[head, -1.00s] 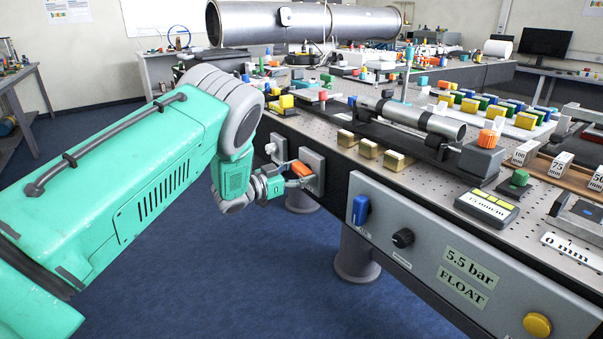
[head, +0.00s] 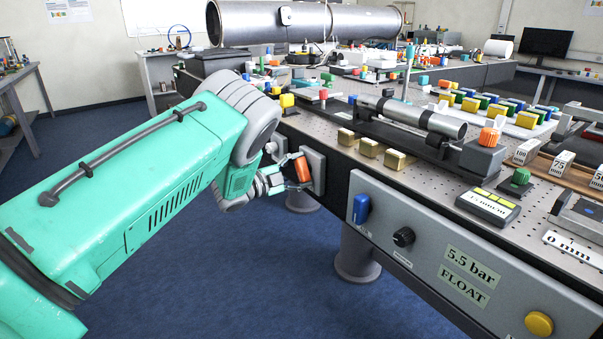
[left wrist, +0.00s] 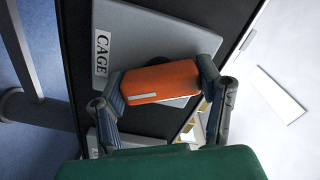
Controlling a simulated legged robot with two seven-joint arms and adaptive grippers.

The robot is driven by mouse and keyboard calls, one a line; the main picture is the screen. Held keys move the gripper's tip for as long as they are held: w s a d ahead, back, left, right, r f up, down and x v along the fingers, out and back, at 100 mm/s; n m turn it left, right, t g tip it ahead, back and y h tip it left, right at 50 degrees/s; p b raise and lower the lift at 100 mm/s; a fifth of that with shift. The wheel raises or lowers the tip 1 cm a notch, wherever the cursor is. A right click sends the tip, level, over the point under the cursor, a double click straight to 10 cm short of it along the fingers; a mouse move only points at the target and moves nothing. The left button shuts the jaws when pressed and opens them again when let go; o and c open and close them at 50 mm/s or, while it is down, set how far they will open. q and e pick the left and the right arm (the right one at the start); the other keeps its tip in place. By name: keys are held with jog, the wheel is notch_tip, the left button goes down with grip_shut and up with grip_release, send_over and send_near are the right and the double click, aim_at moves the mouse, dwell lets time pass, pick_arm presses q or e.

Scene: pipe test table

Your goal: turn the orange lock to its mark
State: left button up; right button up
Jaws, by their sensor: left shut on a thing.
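The orange lock (head: 303,168) is a block on a grey plate on the table's left end face. It also shows in the left wrist view (left wrist: 160,81), tilted slightly against the plate (left wrist: 175,32), with a pale strip on its front. The plate bears a label reading CAGE (left wrist: 102,52). My left gripper (head: 292,180) is shut on the lock. In the left wrist view one finger (left wrist: 162,86) lies at each end of the lock. The lock's mark cannot be made out. My right gripper is not in view.
A front panel carries a blue handle (head: 361,209), a black knob (head: 403,237) and a yellow button (head: 538,323). Brass blocks (head: 370,148) and a metal tube (head: 415,115) sit on the perforated tabletop above. Blue floor (head: 200,290) is open below my left arm.

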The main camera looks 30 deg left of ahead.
pick_arm(q)
jog(key=m, duration=0.2)
jog(key=m+b, duration=0.1)
jog(key=m, duration=0.1)
jog(key=shift+f+m, duration=0.2)
jog(key=shift+m, duration=0.1)
jog(key=shift+s+m, duration=0.1)
jog(key=shift+m, duration=0.5)
jog(key=shift+d+f, duration=0.1)
jog(key=shift+f, duration=0.05)
jog(key=o, duration=1.2)
jog(key=shift+c, duration=0.2)
jog(key=shift+r, duration=0.2)
jog(key=shift+s, duration=0.2)
jog(key=v, duration=1.1)
jog(key=shift+s+a+f, duration=0.15)
jog(key=shift+a+f, duration=0.05)
jog(key=shift+a, duration=0.05)
